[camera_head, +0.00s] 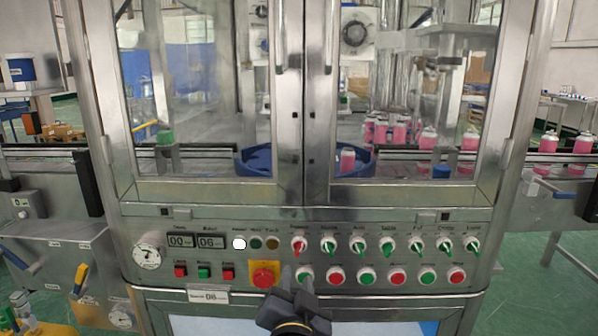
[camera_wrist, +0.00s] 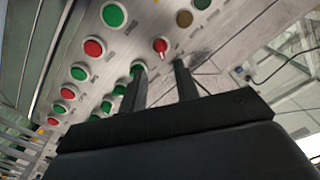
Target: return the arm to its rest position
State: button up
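My gripper (camera_head: 295,285) shows at the bottom middle of the head view, in front of the control panel (camera_head: 215,215) of the crimping machine. In the wrist view my gripper (camera_wrist: 161,80) has its two dark fingers apart with a gap between them, and nothing is held there. The fingers point toward the panel's buttons and knobs. A red selector knob (camera_head: 299,246) sits just above the gripper in the head view; it also shows in the wrist view (camera_wrist: 161,46), beyond the fingertips. I cannot tell whether a finger touches the panel.
Glass doors (camera_head: 400,100) stand closed above the panel. Pink cans (camera_head: 429,138) stand behind the glass. A conveyor (camera_head: 560,158) with more pink cans extends right. A red emergency button on a yellow plate (camera_head: 264,274) lies left of the gripper. Green floor (camera_head: 530,270) is clear at right.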

jog(key=w+b, duration=0.1)
jog(key=w, duration=0.7)
jog(key=shift+w+d+f+b, duration=0.1)
jog(key=shift+d+b, duration=0.1)
jog(key=shift+b, duration=0.15)
jog(key=shift+w+r+n+p, duration=0.3)
jog(key=shift+n+p, duration=0.1)
jog(key=shift+p, duration=0.2)
jog(key=n+p, duration=0.3)
jog(key=n, duration=0.2)
jog(key=shift+s+p, duration=0.1)
jog(key=shift+p, duration=0.3)
jog(key=n+p, duration=0.4)
jog(key=n, duration=0.2)
jog(key=shift+a+n+p, duration=0.1)
jog(key=shift+n+p, duration=0.2)
jog(key=shift+p, duration=0.1)
send_near(298, 251)
jog(key=shift+f, duration=0.2)
